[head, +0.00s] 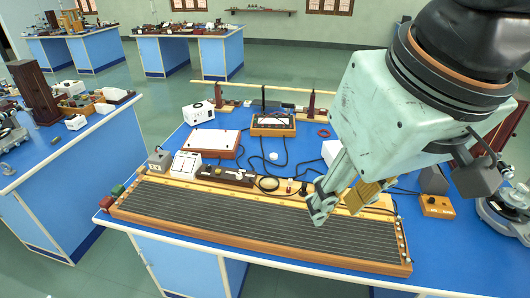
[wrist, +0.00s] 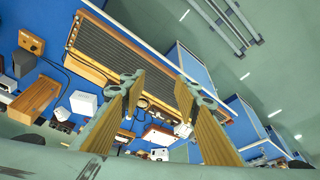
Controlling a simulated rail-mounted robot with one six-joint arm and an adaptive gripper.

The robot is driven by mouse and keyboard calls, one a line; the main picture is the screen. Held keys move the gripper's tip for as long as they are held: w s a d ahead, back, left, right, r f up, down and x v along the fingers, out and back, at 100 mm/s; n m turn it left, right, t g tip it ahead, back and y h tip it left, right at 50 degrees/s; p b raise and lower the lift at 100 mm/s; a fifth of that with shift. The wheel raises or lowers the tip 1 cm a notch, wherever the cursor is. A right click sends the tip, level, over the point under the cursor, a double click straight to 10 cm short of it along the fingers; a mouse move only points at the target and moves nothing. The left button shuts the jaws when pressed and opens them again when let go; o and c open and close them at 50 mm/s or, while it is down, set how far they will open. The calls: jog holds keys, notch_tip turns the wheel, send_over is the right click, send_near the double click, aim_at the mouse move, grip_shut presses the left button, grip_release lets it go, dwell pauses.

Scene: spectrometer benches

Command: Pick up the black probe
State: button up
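A small upright black piece (head: 303,189), which looks like the black probe, stands at the back edge of the long potentiometer board (head: 250,225) in the head view. It is just left of my gripper (head: 338,202), and its lower part is hard to make out. In the wrist view my gripper (wrist: 158,90) has its two tan-padded fingers spread apart with nothing held between them. The board (wrist: 115,45) lies beyond the fingertips there. I cannot clearly pick out the probe in the wrist view.
Behind the board on the blue bench stand a white-faced box (head: 186,165), a wooden-cased meter (head: 273,124), a white cube (head: 198,113) and loose black cables. An orange box (head: 437,206) sits to the right. The bench's front edge lies close before the board.

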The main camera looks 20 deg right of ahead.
jog(key=shift+w, duration=0.1)
jog(key=m+g+p, duration=0.4)
jog(key=m+p, duration=0.3)
jog(key=m, duration=1.7)
send_over(304, 185)
notch_tip(304, 185, down, 26)
jog(key=f, duration=0.1)
jog(key=shift+d, duration=0.15)
jog(key=shift+f, duration=0.1)
jog(key=shift+f, duration=4.3)
